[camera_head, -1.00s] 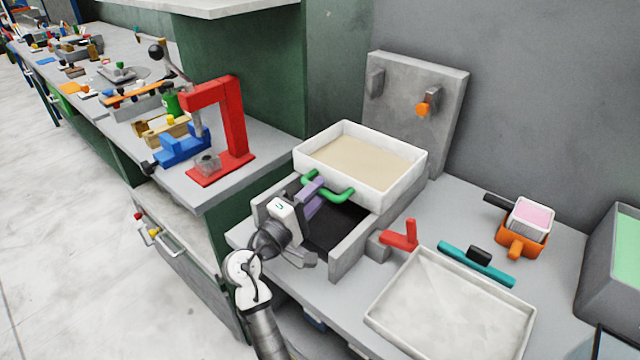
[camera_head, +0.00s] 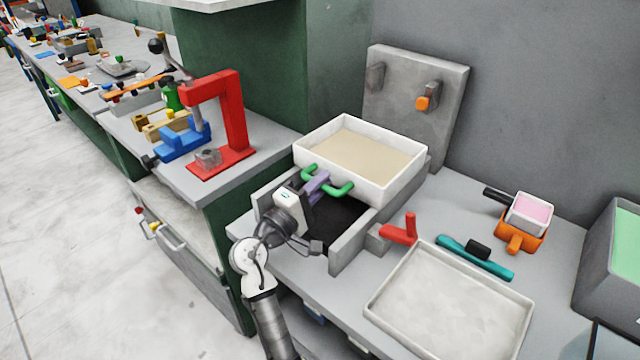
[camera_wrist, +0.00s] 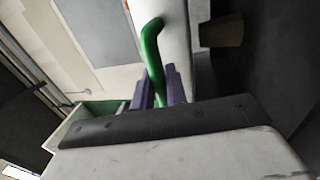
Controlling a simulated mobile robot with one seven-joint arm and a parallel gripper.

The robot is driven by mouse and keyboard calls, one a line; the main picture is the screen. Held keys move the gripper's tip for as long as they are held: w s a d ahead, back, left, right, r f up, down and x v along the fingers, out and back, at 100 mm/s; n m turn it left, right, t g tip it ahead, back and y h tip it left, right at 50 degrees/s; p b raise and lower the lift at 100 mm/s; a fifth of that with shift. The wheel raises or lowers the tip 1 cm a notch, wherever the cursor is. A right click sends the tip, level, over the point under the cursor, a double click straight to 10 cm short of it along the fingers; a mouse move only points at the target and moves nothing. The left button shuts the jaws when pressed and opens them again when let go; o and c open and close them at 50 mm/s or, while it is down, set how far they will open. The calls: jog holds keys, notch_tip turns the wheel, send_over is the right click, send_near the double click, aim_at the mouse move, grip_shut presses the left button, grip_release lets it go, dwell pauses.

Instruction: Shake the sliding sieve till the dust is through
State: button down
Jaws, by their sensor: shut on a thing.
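The sliding sieve is a white rectangular tray (camera_head: 408,183) with beige dust (camera_head: 362,154) spread inside it. It sits over the back part of a grey frame (camera_head: 343,249) with a dark bed (camera_head: 337,222). A green handle (camera_head: 341,189) runs along the sieve's front wall. My gripper (camera_head: 316,186), with purple fingers, is shut on the middle of this handle. In the wrist view the purple fingers (camera_wrist: 161,88) close around the green handle (camera_wrist: 152,50), next to the white sieve wall (camera_wrist: 176,35). The handle's gripped part is hidden by the fingers.
A red lever (camera_head: 400,232) stands right of the frame. A shallow white tray (camera_head: 452,301) lies in front of it. A teal bar (camera_head: 476,258) and an orange holder with a pink-filled cup (camera_head: 531,210) are further right. A red press (camera_head: 233,130) stands on the left bench.

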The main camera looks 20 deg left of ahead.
jog(key=r+v, duration=0.1)
jog(key=v, duration=0.7)
jog(key=shift+r, duration=0.3)
jog(key=shift+s, duration=0.1)
jog(key=c, duration=1.5)
grip_release()
jog(key=b+v, duration=0.4)
jog(key=v, duration=1)
